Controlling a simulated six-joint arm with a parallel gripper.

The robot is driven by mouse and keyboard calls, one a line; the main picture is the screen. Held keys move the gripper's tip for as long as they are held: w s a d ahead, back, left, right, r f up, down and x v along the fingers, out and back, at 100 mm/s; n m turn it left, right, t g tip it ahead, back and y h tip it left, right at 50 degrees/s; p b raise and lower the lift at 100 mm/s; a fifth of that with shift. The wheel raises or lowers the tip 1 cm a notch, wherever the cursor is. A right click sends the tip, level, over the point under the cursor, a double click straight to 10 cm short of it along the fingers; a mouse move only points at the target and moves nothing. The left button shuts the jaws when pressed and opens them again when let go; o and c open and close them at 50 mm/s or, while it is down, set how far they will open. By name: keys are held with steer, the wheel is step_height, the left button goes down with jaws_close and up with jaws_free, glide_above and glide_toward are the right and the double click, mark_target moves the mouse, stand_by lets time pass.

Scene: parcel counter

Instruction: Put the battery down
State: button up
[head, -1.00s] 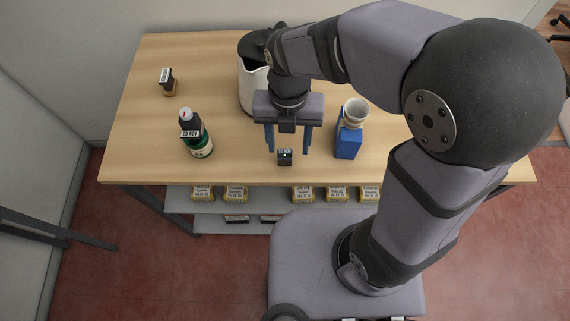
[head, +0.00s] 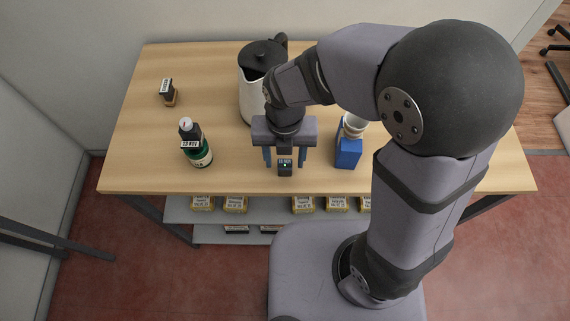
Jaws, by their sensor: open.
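A small dark block with a pale label and a small green spot, seemingly the battery (head: 285,170), stands on the wooden table near its front edge. My gripper (head: 285,162) is directly above and around it, pointing down. Its two blue fingers are open, one on each side of the block, with a visible gap left and right. The block's upper part is close under the gripper body. Its underside is hidden from this view.
A white kettle (head: 249,93) stands behind my gripper. A green bottle (head: 199,154) is to the left, a small black-and-brown item (head: 169,97) at back left. A blue box (head: 348,153) with a pale cup is to the right. The table's (head: 135,150) left front is clear.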

mark_target(285, 161)
steer(key=shift+f, duration=1.6)
jaws_close()
steer(key=shift+r, duration=0.1)
steer(key=shift+w+r+b, duration=0.1)
steer(key=shift+r+b, duration=0.2)
steer(key=shift+r, duration=4.65)
